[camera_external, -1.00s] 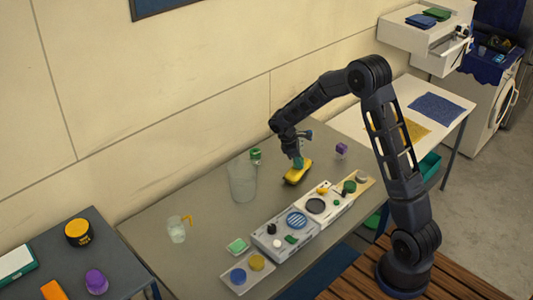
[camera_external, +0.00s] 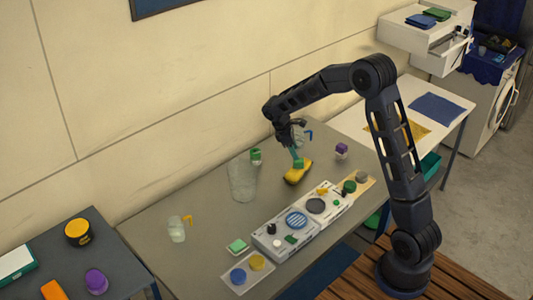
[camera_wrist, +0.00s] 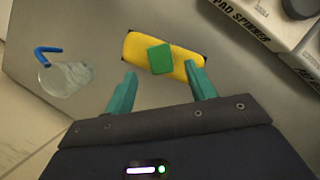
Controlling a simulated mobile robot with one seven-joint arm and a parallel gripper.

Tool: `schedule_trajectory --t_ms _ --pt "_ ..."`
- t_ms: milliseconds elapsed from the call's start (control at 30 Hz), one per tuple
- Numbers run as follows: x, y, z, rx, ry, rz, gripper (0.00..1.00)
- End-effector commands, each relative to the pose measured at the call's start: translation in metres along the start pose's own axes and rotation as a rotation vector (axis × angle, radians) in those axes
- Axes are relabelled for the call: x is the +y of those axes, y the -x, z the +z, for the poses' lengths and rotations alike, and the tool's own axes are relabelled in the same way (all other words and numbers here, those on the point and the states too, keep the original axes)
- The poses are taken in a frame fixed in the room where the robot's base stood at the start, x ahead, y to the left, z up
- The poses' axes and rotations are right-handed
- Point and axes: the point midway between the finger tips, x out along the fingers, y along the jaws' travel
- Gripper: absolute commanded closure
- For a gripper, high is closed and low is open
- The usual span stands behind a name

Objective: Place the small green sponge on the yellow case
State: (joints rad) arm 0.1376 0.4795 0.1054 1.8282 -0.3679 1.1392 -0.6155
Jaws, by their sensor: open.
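The small green sponge (camera_external: 298,163) lies on top of the yellow case (camera_external: 294,177) on the grey table. In the wrist view the green sponge (camera_wrist: 160,59) rests near the middle of the yellow case (camera_wrist: 134,46), with yellow showing around it. My gripper (camera_external: 297,152) is just above the sponge. In the wrist view the two teal fingers of my gripper (camera_wrist: 162,83) are spread apart, with nothing between them. The fingertips are close to the near edge of the case.
A purple-topped item (camera_external: 341,150) stands to the right. White equipment panels (camera_external: 285,232) lie in front.

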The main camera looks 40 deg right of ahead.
Motion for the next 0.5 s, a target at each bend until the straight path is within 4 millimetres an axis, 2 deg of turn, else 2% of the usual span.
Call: schedule_trajectory --t_ms 33,200,500 --pt "0.0 0.011 0.0 0.002 -0.001 0.001 0.45" --pt "0.0 0.037 0.0 0.001 0.0 0.001 0.45" --pt "-0.004 0.061 0.004 0.006 -0.008 0.004 0.45"
